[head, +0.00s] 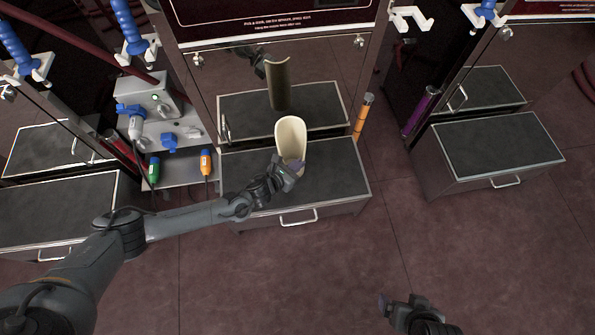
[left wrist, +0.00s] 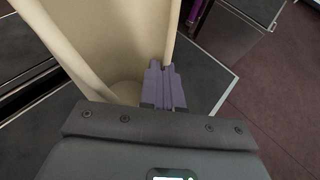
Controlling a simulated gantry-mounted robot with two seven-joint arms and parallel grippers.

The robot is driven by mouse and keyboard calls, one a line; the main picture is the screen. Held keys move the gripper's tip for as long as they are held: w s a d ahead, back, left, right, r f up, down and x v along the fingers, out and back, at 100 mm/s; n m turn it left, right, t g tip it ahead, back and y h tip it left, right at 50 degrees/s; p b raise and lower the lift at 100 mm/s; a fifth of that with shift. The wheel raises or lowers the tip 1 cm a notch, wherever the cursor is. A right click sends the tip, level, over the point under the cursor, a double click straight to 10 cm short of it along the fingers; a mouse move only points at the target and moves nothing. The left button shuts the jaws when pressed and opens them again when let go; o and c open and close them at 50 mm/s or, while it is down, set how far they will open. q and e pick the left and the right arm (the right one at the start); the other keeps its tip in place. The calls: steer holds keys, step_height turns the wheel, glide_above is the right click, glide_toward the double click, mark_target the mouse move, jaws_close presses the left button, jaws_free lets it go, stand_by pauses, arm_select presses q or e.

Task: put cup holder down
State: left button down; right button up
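The cup holder, a cream half-round trough (head: 290,135), is upright over the middle cabinet's dark top (head: 340,178). Whether its base touches the top cannot be told. My left gripper (head: 292,168) is at its lower front. In the left wrist view, the purple fingers (left wrist: 165,88) are close together on the rim of the holder (left wrist: 120,45), shut on it. My right gripper (head: 386,304) is low in the head view, over the floor, away from the holder. Its fingers are too small to judge.
A reflective panel (head: 330,75) stands behind the cabinet and mirrors the holder. An orange tube (head: 363,115) stands at the cabinet's back right. A unit with plugs (head: 160,125) is on the left. Another cabinet (head: 500,150) stands right, with floor between.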

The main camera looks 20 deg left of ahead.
arm_select(q)
steer(key=shift+f+b, duration=1.45)
steer(key=shift+f, duration=0.55)
steer(key=shift+r, duration=0.1)
steer(key=c, duration=1.3)
jaws_free()
steer(key=shift+f, duration=0.25)
steer(key=shift+c, duration=0.2)
